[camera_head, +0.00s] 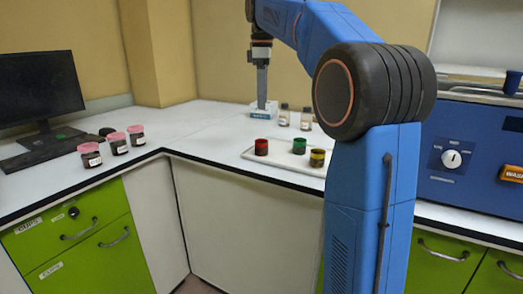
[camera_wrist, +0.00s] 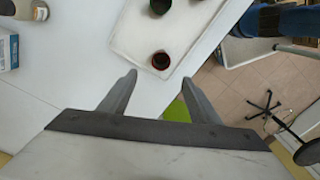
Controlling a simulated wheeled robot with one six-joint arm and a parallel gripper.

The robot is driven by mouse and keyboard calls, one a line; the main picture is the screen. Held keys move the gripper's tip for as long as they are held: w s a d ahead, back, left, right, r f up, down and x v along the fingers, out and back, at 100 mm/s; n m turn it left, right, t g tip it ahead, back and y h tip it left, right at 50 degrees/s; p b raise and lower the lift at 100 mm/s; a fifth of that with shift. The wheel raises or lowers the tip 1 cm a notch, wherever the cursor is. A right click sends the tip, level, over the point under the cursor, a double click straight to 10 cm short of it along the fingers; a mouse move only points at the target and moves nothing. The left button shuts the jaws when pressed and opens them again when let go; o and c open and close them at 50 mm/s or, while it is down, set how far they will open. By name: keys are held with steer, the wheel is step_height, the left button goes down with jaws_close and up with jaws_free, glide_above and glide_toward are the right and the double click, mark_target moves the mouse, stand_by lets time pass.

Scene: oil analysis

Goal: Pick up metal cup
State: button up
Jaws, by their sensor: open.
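Three small dark cups stand on a white tray (camera_head: 285,164) in the head view: a red-topped cup (camera_head: 261,147), a green-topped cup (camera_head: 299,145) and a yellow-banded cup (camera_head: 317,158). I cannot tell which one is the metal cup. My gripper (camera_head: 262,106) points down above the counter, behind and left of the tray. In the wrist view my gripper (camera_wrist: 159,78) is open, with nothing between its fingers. There, a cup with a reddish rim (camera_wrist: 161,60) sits on the tray (camera_wrist: 125,40) just beyond the fingertips, and a greenish cup (camera_wrist: 158,7) is partly cut off at the top edge.
A white-blue box (camera_head: 257,112) and small bottles (camera_head: 284,116) stand near my gripper. Several pink-lidded jars (camera_head: 117,142) and a monitor (camera_head: 38,88) are at left. A blue washer (camera_head: 462,150) is at right. The counter between jars and tray is clear.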

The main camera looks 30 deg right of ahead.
glide_above(262, 142)
steer(key=s, duration=0.2)
steer(key=f, duration=1)
steer(key=shift+w+a, duration=0.2)
steer(key=shift+a, duration=0.15)
steer(key=shift+a+f, duration=0.15)
steer(key=shift+f, duration=2.5)
steer(key=c, duration=1.2)
